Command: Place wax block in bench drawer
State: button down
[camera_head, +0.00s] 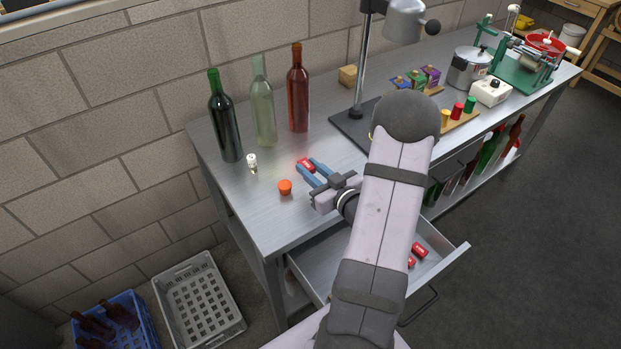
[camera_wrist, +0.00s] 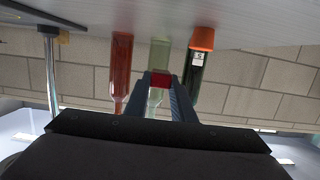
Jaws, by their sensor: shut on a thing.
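The red wax block (camera_head: 305,164), with a pale mark on it, is between the blue fingertips of my gripper (camera_head: 314,171). In the wrist view the red block (camera_wrist: 161,81) shows at the tips of my dark fingers (camera_wrist: 160,90). My gripper is shut on it, over the left part of the bench top; I cannot tell whether the block touches the surface. The bench drawer (camera_head: 443,262) is pulled open below the bench front. Several red pieces (camera_head: 420,250) lie inside it, and my arm hides its middle.
An orange cap (camera_head: 285,187) and a small white-topped stopper (camera_head: 252,161) stand near my gripper. Green (camera_head: 226,125), clear (camera_head: 263,110) and red-brown (camera_head: 298,95) bottles stand behind. A metal stand (camera_head: 357,111) rises to the right. Crates (camera_head: 199,300) sit on the floor at left.

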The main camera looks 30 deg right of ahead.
aim_at(311, 168)
jog(key=shift+r, duration=1.35)
jog(key=shift+r, duration=0.35)
jog(key=s+d+r+m+g+h, duration=0.1)
jog(key=s+d+r+m+h, duration=0.1)
jog(key=d+m+h, duration=0.25)
jog(key=shift+n+y, duration=0.35)
jog(key=shift+n, duration=0.5)
jog(key=a+f, duration=0.1)
jog(key=a, duration=0.1)
jog(key=w+a+f, duration=0.1)
jog(key=a+f, duration=0.1)
jog(key=a, duration=0.1)
jog(key=w+a+f, duration=0.1)
jog(key=a+f, duration=0.1)
jog(key=shift+a+f, duration=0.2)
jog(key=shift+a, duration=0.1)
jog(key=a+n+y, duration=0.1)
jog(key=a, duration=0.2)
jog(key=w+a+f+n+y, duration=0.1)
jog(key=a, duration=0.3)
jog(key=w+a+f+t+y, duration=0.1)
jog(key=a, duration=0.3)
jog(key=shift+f+n+y, duration=0.15)
jog(key=shift+n+y, duration=0.25)
